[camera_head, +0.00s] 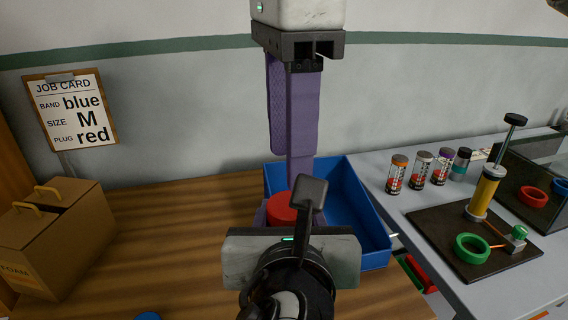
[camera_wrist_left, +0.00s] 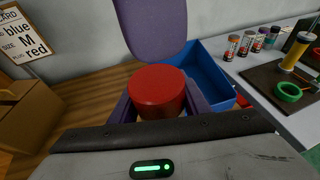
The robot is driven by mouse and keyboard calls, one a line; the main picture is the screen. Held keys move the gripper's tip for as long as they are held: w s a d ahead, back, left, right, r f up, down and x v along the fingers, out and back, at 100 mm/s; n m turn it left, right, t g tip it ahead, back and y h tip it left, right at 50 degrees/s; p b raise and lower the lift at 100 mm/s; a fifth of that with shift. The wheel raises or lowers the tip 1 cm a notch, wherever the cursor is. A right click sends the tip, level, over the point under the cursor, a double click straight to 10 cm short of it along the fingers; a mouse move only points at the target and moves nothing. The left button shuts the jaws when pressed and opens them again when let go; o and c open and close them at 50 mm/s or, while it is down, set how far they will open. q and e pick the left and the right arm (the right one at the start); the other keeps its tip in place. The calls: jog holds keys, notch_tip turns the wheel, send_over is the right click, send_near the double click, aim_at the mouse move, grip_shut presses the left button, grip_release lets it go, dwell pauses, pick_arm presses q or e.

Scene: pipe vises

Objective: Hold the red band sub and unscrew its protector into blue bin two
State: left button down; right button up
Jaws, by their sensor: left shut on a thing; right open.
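My left gripper (camera_wrist_left: 160,104) is shut on this red-topped piece, with a purple finger on either side. Its lower part is hidden by my gripper body. My right gripper (camera_head: 289,165) points down from above with purple fingers, open and empty, its tips close above or behind the red cap. A blue bin (camera_head: 362,205) stands just behind and to the right; no number shows on it.
Cardboard boxes (camera_head: 70,235) stand at left on the wooden table (camera_head: 165,235). A job card (camera_head: 75,112) hangs on the wall. The grey bench (camera_head: 405,200) at right bears several small canisters (camera_head: 397,174), a black mat (camera_head: 430,235), a yellow pump (camera_head: 484,193) and a green ring (camera_head: 472,248).

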jog(key=shift+f, duration=3.95)
jog(key=c, duration=0.9)
jog(key=o, duration=1.2)
notch_tip(320, 180, up, 4)
jog(key=shift+r, duration=0.35)
jog(key=c, duration=0.3)
jog(key=shift+r, duration=1.6)
jog(key=shift+f, duration=3.95)
